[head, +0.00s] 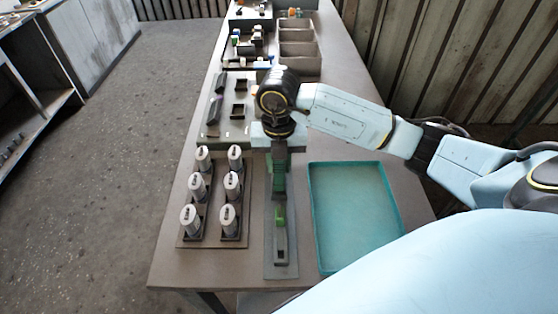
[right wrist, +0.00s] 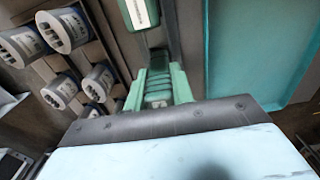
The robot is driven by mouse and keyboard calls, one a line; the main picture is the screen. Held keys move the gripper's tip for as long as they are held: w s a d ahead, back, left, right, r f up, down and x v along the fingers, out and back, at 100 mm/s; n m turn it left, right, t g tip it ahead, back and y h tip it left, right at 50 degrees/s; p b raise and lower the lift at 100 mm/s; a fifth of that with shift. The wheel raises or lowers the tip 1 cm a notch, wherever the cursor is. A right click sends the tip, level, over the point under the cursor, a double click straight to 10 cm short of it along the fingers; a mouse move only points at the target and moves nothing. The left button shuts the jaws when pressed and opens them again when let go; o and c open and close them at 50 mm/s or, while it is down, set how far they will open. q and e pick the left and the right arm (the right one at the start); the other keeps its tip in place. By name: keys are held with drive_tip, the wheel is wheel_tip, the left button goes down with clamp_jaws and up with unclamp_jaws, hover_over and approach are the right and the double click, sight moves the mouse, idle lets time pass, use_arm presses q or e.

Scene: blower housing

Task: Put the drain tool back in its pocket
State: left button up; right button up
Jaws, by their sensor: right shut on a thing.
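My right gripper (head: 279,152) points down over the far half of a narrow grey holder board (head: 281,265). It is shut on a green tool (head: 279,183), which I take to be the drain tool. In the right wrist view, the green ribbed tool (right wrist: 158,88) shows beyond the gripper's dark edge. Its lower end is hard to make out, so I cannot tell whether it is in a pocket or above it. A second green piece (head: 280,216) stands in the board's near part; it shows with a white label in the right wrist view (right wrist: 138,12). My left gripper is not in view.
A dark rack (head: 210,235) with several grey-white cylinders stands left of the board. A shallow teal tray (head: 352,215) lies empty to the right. A board with dark sockets (head: 215,125) and divided bins (head: 298,50) lie farther back.

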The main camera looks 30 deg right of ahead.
drive_tip(key=shift+f+b, duration=0.95)
drive_tip(key=shift+f, duration=0.35)
idle(0.5)
drive_tip(key=o, duration=0.9)
drive_tip(key=shift+r, duration=0.1)
wheel_tip(320, 180, up, 13)
drive_tip(key=shift+r+p, duration=0.15)
drive_tip(key=shift+p, duration=0.4)
